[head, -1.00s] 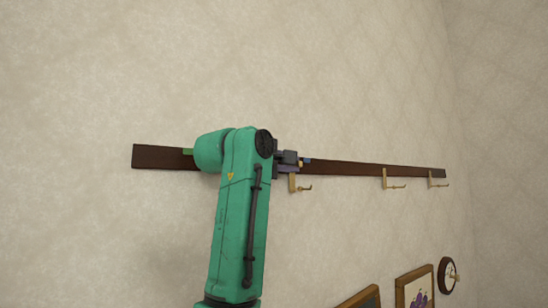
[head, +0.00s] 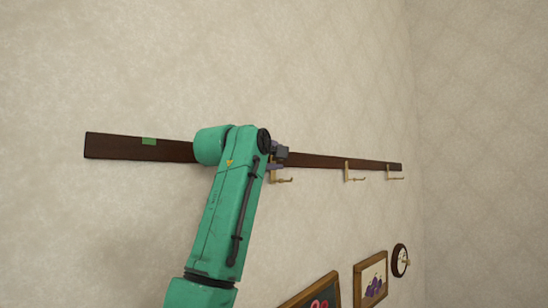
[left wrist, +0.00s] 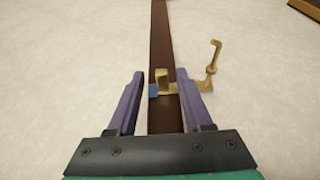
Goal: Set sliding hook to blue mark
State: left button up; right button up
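A dark wooden rail (head: 335,161) runs along the wall. The brass sliding hook (head: 281,180) hangs from it just below my left gripper (head: 281,156). In the left wrist view, the hook's knob (left wrist: 162,77) sits on the rail between the parted purple fingers of my left gripper (left wrist: 158,82), with space on both sides. Its prong (left wrist: 212,58) sticks out beyond the right finger. The blue mark (left wrist: 153,90) shows at the rail's left edge, right beside the hook's base; my gripper hides it in the head view. My right gripper is out of view.
A green mark (head: 149,141) is on the rail's left part. Two more brass hooks (head: 348,172) (head: 389,173) hang farther right. Framed pictures (head: 370,280) and a round wall piece (head: 400,260) are below. The wall above is bare.

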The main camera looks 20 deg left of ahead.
pick_arm(q)
jog(key=s+a+b, duration=0.2)
jog(key=s+b, duration=0.7)
jog(key=s, duration=0.5)
jog(key=shift+w+f, duration=0.1)
jog(key=shift+f, duration=0.05)
jog(key=shift+d, duration=0.1)
